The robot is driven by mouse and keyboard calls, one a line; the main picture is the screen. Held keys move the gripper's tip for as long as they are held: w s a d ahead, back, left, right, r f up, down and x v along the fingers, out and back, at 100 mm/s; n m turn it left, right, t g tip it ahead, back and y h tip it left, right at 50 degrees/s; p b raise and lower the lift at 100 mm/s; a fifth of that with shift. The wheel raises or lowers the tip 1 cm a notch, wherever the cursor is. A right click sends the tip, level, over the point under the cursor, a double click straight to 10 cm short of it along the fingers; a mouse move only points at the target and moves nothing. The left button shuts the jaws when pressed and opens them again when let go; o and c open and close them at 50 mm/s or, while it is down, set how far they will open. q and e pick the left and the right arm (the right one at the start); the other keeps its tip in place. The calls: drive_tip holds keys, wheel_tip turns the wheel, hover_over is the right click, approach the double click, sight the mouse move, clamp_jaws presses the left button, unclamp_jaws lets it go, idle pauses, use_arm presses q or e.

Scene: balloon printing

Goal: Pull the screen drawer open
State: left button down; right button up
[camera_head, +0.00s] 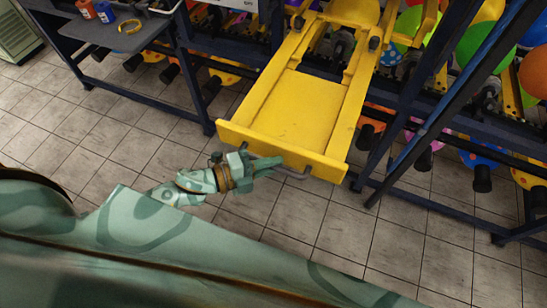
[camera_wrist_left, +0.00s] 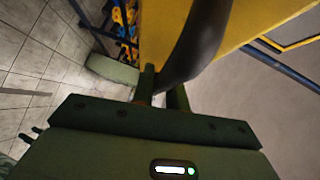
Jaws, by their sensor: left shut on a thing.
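The yellow screen drawer (camera_head: 300,105) extends out of the dark blue rack toward me in the head view. A grey bar handle (camera_head: 292,173) runs along its front panel. My left gripper (camera_head: 268,163) is at the drawer's front, on the left part of the handle. In the left wrist view the gripper (camera_wrist_left: 163,90) has its fingers shut on the dark curved handle (camera_wrist_left: 195,45), with the yellow front panel (camera_wrist_left: 235,30) just beyond it. My right gripper does not show in either view.
A dark side table (camera_head: 110,30) at the upper left bears small red and blue cups and a yellow ring. Rack legs and a slanted dark blue bar (camera_head: 455,95) stand to the right, with colourful balloons behind. The tiled floor (camera_head: 320,220) in front of the drawer is clear.

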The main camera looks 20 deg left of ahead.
use_arm(q)
drive_tip(key=shift+s, duration=0.1)
drive_tip(key=c, duration=1.7)
unclamp_jaws()
drive_tip(key=b+v, duration=0.2)
drive_tip(key=v, duration=1.4)
drive_tip(key=shift+s+a, duration=0.1)
